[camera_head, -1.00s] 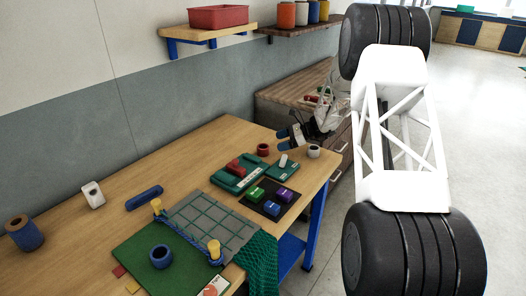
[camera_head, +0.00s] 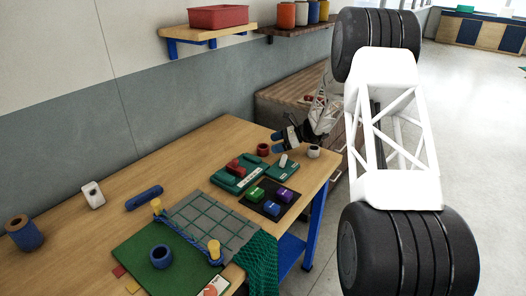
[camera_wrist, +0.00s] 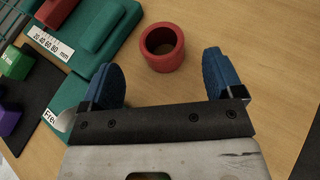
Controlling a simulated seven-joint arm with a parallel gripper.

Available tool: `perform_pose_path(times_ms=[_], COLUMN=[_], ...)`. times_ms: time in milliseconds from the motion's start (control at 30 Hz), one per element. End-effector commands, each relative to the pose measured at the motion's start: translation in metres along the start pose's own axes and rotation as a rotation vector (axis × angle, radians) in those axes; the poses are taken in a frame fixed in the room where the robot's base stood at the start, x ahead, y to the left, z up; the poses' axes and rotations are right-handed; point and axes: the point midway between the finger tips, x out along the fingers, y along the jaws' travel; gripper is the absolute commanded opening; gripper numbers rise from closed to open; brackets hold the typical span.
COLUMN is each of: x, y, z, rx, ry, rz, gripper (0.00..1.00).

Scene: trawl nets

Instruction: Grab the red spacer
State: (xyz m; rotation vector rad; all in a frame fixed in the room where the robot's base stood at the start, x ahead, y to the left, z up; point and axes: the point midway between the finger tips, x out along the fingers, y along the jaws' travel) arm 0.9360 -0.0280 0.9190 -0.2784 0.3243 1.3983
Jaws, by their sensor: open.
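The red spacer (camera_wrist: 162,47) is a short hollow ring standing on the wooden table, seen in the wrist view just beyond my fingertips and between their lines. In the head view the red spacer (camera_head: 263,149) sits near the table's far right part. My gripper (camera_wrist: 161,78) is open, with two blue padded fingers apart and nothing between them. In the head view my gripper (camera_head: 281,137) is just above and right of the spacer. The spacer is apart from both fingers.
Green gauge blocks (camera_wrist: 107,22) with a scale label lie left of the spacer, close to my left finger. A dark mat (camera_head: 270,205) with green and purple blocks lies in front. A white ring (camera_head: 313,151) stands to the right. Bare table lies right of the spacer.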

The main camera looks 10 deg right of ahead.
Motion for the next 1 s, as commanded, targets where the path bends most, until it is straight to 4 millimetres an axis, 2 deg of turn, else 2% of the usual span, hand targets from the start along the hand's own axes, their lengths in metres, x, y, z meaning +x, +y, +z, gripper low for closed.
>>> perform_pose_path(times_ms=[267, 700, 1000], x=[0.004, 0.047, 0.051], y=[0.000, -0.002, -0.002], z=[0.000, 0.001, 0.002], rx=[0.000, 0.001, 0.000], ry=[0.000, 0.000, 0.000], rz=[0.000, -0.001, -0.003], gripper=[0.86, 0.86, 0.86])
